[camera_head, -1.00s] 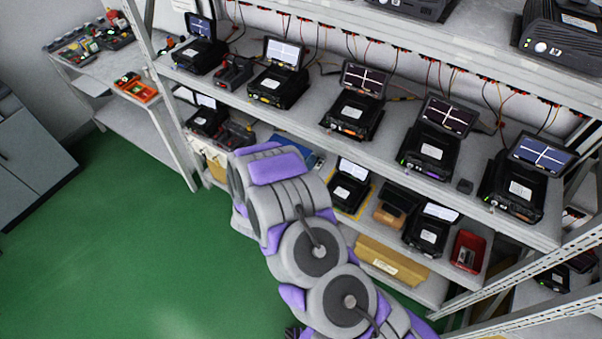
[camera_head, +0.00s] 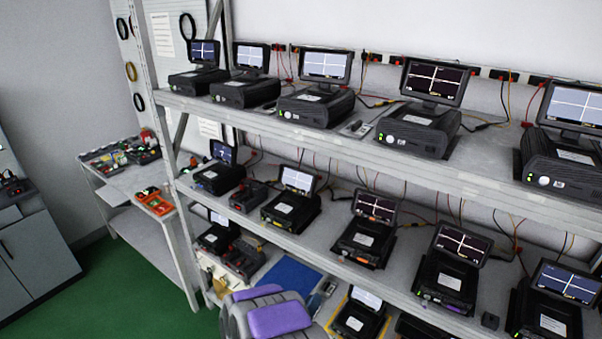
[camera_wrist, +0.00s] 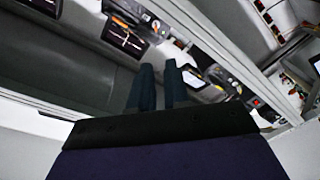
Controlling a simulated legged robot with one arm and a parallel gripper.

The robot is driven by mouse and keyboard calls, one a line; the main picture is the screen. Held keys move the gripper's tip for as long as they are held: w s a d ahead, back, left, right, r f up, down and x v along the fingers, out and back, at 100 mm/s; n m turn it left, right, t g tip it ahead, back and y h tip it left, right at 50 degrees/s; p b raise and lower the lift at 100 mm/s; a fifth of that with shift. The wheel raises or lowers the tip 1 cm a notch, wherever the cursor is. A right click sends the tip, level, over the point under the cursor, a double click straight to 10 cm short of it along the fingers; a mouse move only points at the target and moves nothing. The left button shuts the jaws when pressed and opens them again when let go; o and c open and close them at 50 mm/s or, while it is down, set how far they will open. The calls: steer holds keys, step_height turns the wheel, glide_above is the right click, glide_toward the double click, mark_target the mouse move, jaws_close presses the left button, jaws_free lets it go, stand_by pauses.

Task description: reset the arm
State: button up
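My arm (camera_head: 270,318) shows in the head view only as grey and purple upper parts at the bottom edge, in front of the lower shelf. My gripper is outside the head view. In the wrist view my gripper (camera_wrist: 160,82) has two dark fingers pointing up the picture, with a narrow gap between them. Nothing shows between the fingers. Beyond them the wrist view shows a tilted rack with a screen unit (camera_wrist: 123,38) and other devices.
A multi-level metal rack (camera_head: 330,150) holds several black units with screens, with cables behind. A side bench (camera_head: 125,180) with an orange tray (camera_head: 155,201) and a grey cabinet (camera_head: 35,255) stand at left. Green floor (camera_head: 120,285) is clear between cabinet and rack.

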steer(key=w+a+m+g+y+b, duration=0.3)
steer(key=a+g+y+b, duration=0.1)
steer(key=a+y, duration=0.3)
steer(key=s+a+r+n+g+y+b, duration=0.1)
steer(key=s+a+r+g+y+b, duration=0.25)
steer(key=s+r+y, duration=0.2)
steer(key=s+d+g+h+b, duration=0.1)
steer(key=s+d+g+b, duration=0.1)
steer(key=s+d, duration=0.5)
steer(key=s+d+r+g+h+b, duration=0.1)
steer(key=s+d+g, duration=0.3)
steer(key=s, duration=1.3)
steer(key=s+d+r+m+g+h+b, duration=0.1)
steer(key=s+d+g+b, duration=0.2)
steer(key=s+d, duration=0.6)
steer(key=s+b, duration=0.1)
steer(key=s, duration=0.2)
steer(key=shift+d, duration=0.3)
steer(key=shift+g, duration=0.25)
